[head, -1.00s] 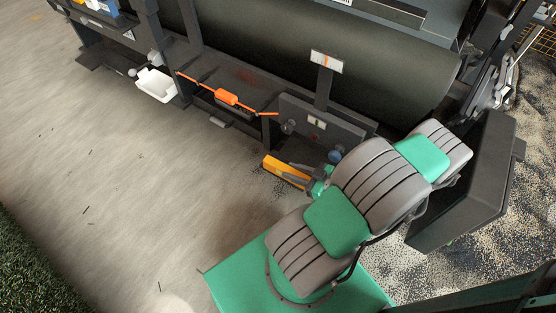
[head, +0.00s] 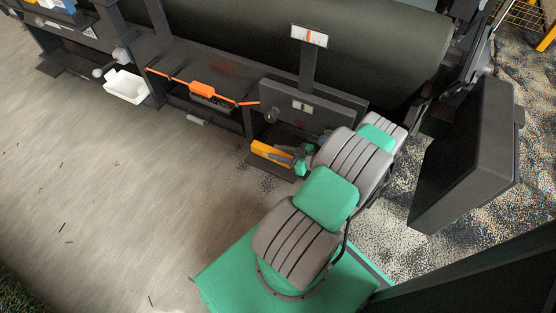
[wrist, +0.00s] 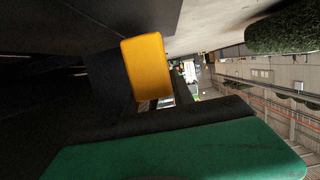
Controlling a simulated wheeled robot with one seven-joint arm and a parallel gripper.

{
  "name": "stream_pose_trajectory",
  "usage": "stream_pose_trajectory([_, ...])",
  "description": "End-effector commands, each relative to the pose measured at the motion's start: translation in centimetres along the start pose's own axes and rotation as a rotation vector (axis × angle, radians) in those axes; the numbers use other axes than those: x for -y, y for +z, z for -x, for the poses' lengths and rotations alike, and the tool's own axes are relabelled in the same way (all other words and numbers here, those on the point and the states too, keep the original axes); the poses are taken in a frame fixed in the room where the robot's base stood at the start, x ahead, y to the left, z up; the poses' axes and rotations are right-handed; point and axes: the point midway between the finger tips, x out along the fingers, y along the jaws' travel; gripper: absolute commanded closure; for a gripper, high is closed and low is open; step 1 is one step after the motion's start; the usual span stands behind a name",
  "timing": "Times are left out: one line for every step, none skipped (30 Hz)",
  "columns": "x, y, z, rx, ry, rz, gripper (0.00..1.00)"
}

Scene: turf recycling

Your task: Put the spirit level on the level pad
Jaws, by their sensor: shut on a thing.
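The spirit level is a yellow bar (head: 270,153) in my gripper (head: 292,156), low in front of the dark machine. It lies nearly level in the picture, its left end dipping slightly less than its right. In the wrist view the yellow end of the spirit level (wrist: 147,67) stands out against dark machine parts. My gripper is shut on it; the fingers are partly hidden by my arm. A dark flat ledge (head: 266,171) shows just under the spirit level. I cannot tell whether this is the level pad, or whether the two touch.
The dark machine frame holds a white bin (head: 126,86) and an orange-handled tool (head: 203,90) to the left. A post with a white gauge plate (head: 309,36) rises behind. A large dark roll (head: 350,45) lies at the back. The grey floor (head: 110,190) at left is open.

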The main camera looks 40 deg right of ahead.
Motion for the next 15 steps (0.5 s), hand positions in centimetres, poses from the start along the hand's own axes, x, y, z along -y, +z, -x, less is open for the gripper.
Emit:
stream_pose_trajectory([0.1,1.5,-0.5,-0.001,-0.002,-0.002,1.0])
stream_pose_trajectory([0.1,2.1,-0.7,-0.001,-0.002,-0.003,1.0])
stream_pose_trajectory([0.1,2.8,-0.9,-0.001,-0.001,-0.002,1.0])
stream_pose_trajectory([0.1,3.1,-1.0,-0.001,-0.001,-0.001,1.0])
stream_pose_trajectory([0.1,3.2,-1.0,-0.001,-0.001,-0.001,1.0])
stream_pose_trajectory([0.0,3.1,-0.9,-0.001,-0.001,0.001,1.0])
stream_pose_trajectory([0.0,3.0,-0.9,-0.001,-0.001,0.001,1.0])
stream_pose_trajectory([0.0,2.9,-0.9,0.0,-0.001,0.001,1.0])
stream_pose_trajectory([0.1,2.9,-0.9,0.0,-0.001,0.001,1.0])
stream_pose_trajectory([0.1,2.9,-0.9,0.0,-0.001,0.0,1.0])
stream_pose_trajectory([0.1,2.9,-0.9,0.0,-0.001,0.0,1.0])
stream_pose_trajectory([0.1,3.0,-0.9,0.0,-0.001,0.0,1.0])
stream_pose_trajectory([0.1,3.1,-0.9,0.0,-0.001,0.0,1.0])
stream_pose_trajectory([0.1,3.2,-1.0,0.0,-0.001,0.0,1.0])
stream_pose_trajectory([0.1,3.1,-0.9,0.0,-0.001,0.0,0.69])
